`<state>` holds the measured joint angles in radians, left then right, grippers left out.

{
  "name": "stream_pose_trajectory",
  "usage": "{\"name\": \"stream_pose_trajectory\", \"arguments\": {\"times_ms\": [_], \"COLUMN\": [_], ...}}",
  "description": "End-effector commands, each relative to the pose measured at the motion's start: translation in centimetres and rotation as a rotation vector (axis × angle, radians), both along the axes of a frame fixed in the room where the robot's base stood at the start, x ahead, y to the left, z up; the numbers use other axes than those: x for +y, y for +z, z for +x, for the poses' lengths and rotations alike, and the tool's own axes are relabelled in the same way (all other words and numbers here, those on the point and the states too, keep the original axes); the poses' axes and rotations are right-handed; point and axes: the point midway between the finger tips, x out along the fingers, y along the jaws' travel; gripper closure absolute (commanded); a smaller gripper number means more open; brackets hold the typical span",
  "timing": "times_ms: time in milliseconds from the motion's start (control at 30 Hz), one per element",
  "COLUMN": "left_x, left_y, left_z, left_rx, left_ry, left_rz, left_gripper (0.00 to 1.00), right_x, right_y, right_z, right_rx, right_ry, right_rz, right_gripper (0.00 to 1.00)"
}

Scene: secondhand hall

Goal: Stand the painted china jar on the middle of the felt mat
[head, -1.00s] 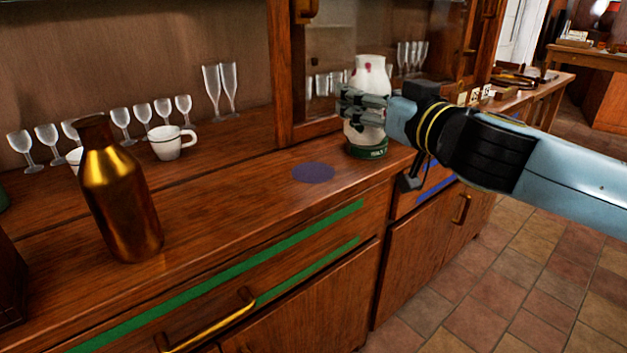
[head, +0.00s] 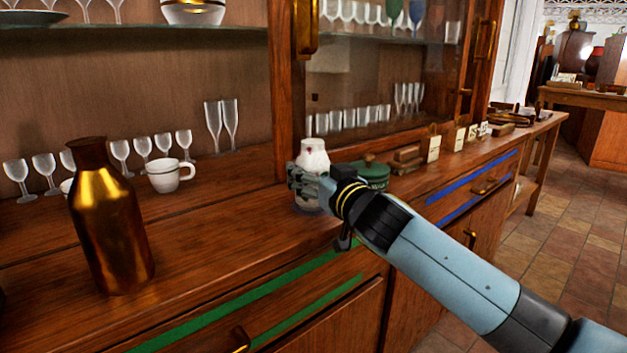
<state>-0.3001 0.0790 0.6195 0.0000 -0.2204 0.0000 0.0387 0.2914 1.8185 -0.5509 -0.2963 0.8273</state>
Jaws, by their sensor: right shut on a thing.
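The painted china jar (head: 313,156), white with a small red mark, is upright toward the middle of the sideboard top. My right gripper (head: 306,184) is shut on it from the right and hides part of its body. My left gripper is not in view.
A brown-gold bottle (head: 108,222) stands at the front left. A white cup (head: 168,176) and several small glasses stand behind it. A green lidded pot (head: 371,174) is just right of the jar. A wooden cabinet post (head: 291,120) rises behind the jar.

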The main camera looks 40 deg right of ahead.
Motion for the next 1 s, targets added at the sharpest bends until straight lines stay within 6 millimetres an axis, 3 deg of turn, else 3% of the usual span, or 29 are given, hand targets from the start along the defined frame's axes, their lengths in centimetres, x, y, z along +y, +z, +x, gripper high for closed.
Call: {"name": "stream_pose_trajectory", "arguments": {"times_ms": [300, 333, 500, 833, 1000], "left_x": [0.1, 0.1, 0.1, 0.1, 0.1], "left_y": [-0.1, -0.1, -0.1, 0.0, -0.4], "left_z": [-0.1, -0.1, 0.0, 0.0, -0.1], "left_rx": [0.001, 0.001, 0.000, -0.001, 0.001], "left_ry": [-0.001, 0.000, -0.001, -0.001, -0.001], "left_rz": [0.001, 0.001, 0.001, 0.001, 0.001], "left_gripper": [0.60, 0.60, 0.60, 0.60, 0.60], "right_x": [0.0, 0.0, 0.0, 0.0, 0.4], "right_y": [-0.1, -0.1, -0.1, 0.0, -0.3], "right_z": [0.0, 0.0, 0.0, -0.2, -2.7], "right_rx": [-0.004, -0.001, -0.001, -0.001, 0.002], "right_ry": [0.001, 0.000, 0.000, 0.000, 0.001], "right_rz": [-0.002, -0.001, -0.001, -0.001, -0.003], "right_gripper": [0.81, 0.31, 0.09, 0.09, 0.09]}}
